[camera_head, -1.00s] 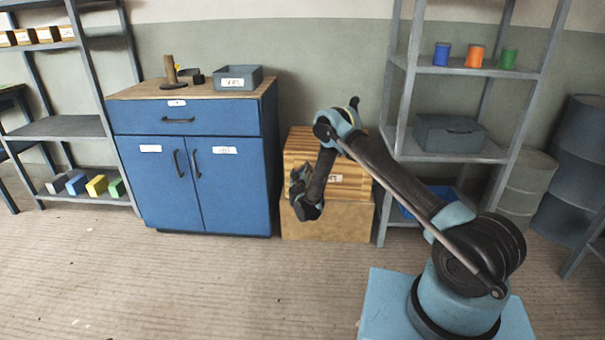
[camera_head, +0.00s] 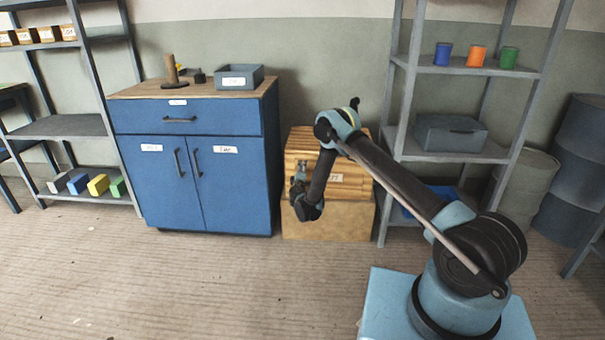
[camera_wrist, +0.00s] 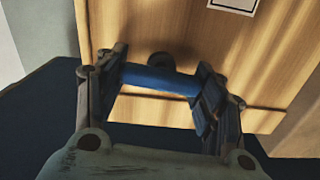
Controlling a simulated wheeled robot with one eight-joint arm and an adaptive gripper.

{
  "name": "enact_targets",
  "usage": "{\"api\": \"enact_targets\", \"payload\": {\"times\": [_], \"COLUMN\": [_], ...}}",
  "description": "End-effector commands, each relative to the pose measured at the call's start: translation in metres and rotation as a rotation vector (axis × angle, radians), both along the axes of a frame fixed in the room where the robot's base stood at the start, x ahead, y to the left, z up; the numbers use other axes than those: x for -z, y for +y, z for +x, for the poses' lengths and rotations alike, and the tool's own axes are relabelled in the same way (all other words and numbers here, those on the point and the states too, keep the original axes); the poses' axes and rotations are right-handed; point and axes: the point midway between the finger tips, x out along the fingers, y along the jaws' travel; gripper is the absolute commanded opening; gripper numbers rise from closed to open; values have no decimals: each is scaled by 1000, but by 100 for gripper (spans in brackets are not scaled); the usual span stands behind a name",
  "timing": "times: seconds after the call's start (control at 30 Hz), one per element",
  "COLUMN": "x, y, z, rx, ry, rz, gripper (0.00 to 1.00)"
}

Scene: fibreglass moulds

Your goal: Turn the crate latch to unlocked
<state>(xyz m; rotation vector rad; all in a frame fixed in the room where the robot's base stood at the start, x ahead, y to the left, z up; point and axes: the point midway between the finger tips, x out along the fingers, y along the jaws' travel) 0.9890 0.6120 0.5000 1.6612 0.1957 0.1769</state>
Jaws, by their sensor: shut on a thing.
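The wooden slatted crate (camera_head: 352,185) stands between the blue cabinet and the grey shelf. My gripper (camera_head: 303,190) is at its front left side. In the wrist view, the crate's pale wood face (camera_wrist: 180,35) fills the upper middle. The latch shows there as a blue bar (camera_wrist: 160,80) with a dark round knob (camera_wrist: 160,58) behind it. My gripper (camera_wrist: 163,88) is shut on the blue bar, one finger at each end. The bar lies nearly level across that picture, its right end slightly lower. In the head view my wrist hides the latch.
The blue cabinet (camera_head: 190,165) stands close on the left, with a grey bin (camera_head: 238,78) on top. The grey shelf (camera_head: 455,150) stands close on the right. The crate rests on a plain tan box (camera_head: 335,222). The floor (camera_head: 190,280) in front is clear.

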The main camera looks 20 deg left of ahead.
Motion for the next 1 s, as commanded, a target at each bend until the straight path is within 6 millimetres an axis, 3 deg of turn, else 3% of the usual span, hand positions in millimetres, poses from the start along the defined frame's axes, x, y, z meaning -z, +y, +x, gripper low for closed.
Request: {"api": "enact_targets", "payload": {"times": [0.3, 0.8, 0.83, 0.9, 1.0], "x": [2, 2, 2, 2, 2], "y": [4, 4, 4, 4, 3], "z": [-2, -3, -3, -2, -2], "rx": [-9, -9, -9, -8, -6], "ry": [-23, -25, -25, -26, -26], "rz": [-95, -110, -110, -110, -110], "gripper": [39, 38, 69, 83, 83]}}
